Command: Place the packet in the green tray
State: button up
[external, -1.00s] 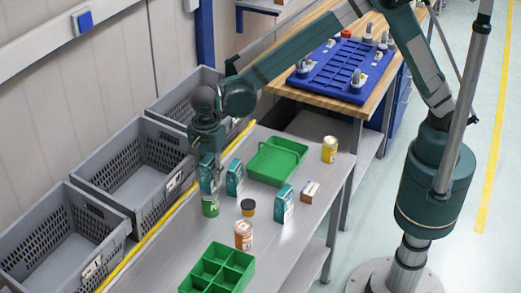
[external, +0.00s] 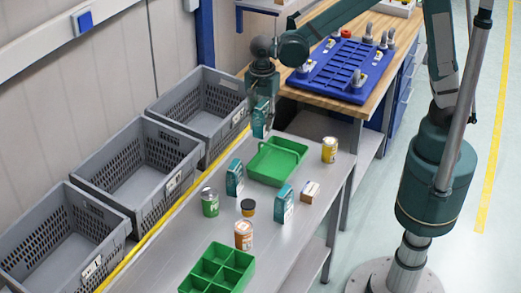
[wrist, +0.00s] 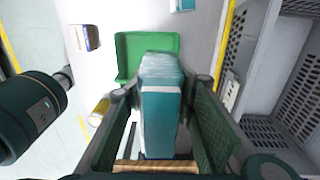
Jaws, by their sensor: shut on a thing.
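My gripper (external: 263,93) is shut on a teal and white packet (external: 260,120). It holds the packet upright in the air near the back left edge of the green tray (external: 270,178) in the external view. In the wrist view the packet (wrist: 160,108) sits between the two fingers of the gripper (wrist: 165,88). The packet covers part of the green tray (wrist: 124,58) there. The visible floor of the tray is empty. Two similar teal packets stand on the table, one left of the tray (external: 234,180) and one in front of it (external: 283,205).
A green can (external: 210,202), a dark jar (external: 248,207), an orange jar (external: 243,235) and a green divided tray (external: 218,268) are nearer. Grey crates (external: 137,170) line the left.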

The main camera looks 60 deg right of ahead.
jog(key=s+d, duration=0.3)
jog(key=d, duration=0.4)
jog(key=shift+s+r, duration=0.25)
jog(key=shift+r, duration=0.1)
jog(key=shift+f, duration=0.1)
jog(key=shift+f, duration=2.85)
jog(key=shift+f, duration=2.1)
jog(key=shift+f, duration=0.15)
